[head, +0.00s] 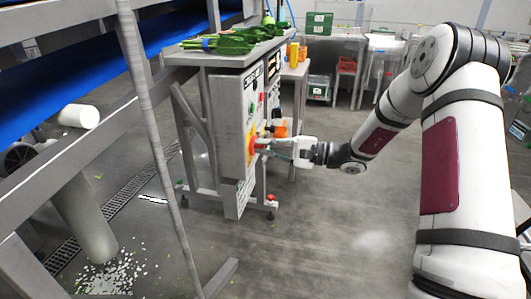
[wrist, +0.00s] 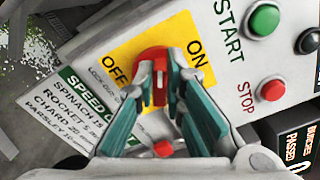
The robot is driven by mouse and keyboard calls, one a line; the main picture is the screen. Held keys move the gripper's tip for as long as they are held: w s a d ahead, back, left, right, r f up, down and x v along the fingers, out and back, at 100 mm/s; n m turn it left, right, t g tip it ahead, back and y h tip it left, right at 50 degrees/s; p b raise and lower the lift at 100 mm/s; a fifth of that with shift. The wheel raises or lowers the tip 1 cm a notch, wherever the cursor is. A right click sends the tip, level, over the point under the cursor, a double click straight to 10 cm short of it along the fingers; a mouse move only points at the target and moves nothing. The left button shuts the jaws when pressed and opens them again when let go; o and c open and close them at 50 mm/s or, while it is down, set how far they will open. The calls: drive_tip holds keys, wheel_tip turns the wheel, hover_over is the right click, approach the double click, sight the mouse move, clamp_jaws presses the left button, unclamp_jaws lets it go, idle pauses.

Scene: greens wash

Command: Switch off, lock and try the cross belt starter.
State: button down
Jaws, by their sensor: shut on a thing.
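The cross belt starter is a grey panel cabinet (head: 229,125) on a steel stand, left of centre in the head view. Its red rotary switch handle (wrist: 160,54) sits on a yellow plate (wrist: 119,48) marked ON and OFF. My gripper (wrist: 160,88) is shut on the red handle, one teal-sided finger on each side; in the head view my gripper (head: 262,146) reaches it from the right. The handle stands upright in the wrist picture, between the two words; I cannot tell its exact setting. A green START button (wrist: 264,20) and red STOP button (wrist: 272,90) are beside the plate. No padlock is clearly visible.
A speed label (wrist: 85,115) lists several greens. Leafy greens (head: 235,42) lie on the steel top above the cabinet. An orange item (head: 281,129) is behind the switch. A blue belt (head: 90,72) runs at left. The floor (head: 310,225) right of the stand is clear.

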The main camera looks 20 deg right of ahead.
drive_tip(key=n+b, duration=0.3)
drive_tip(key=shift+f, duration=0.4)
drive_tip(key=shift+s+n+b, duration=0.1)
drive_tip(key=shift+n+b, duration=1.1)
drive_tip(key=shift+b, duration=0.2)
drive_tip(key=c, duration=1.7)
unclamp_jaws()
drive_tip(key=shift+r, duration=0.1)
drive_tip(key=shift+o, duration=0.2)
drive_tip(key=shift+d, duration=0.1)
drive_tip(key=v, duration=1.2)
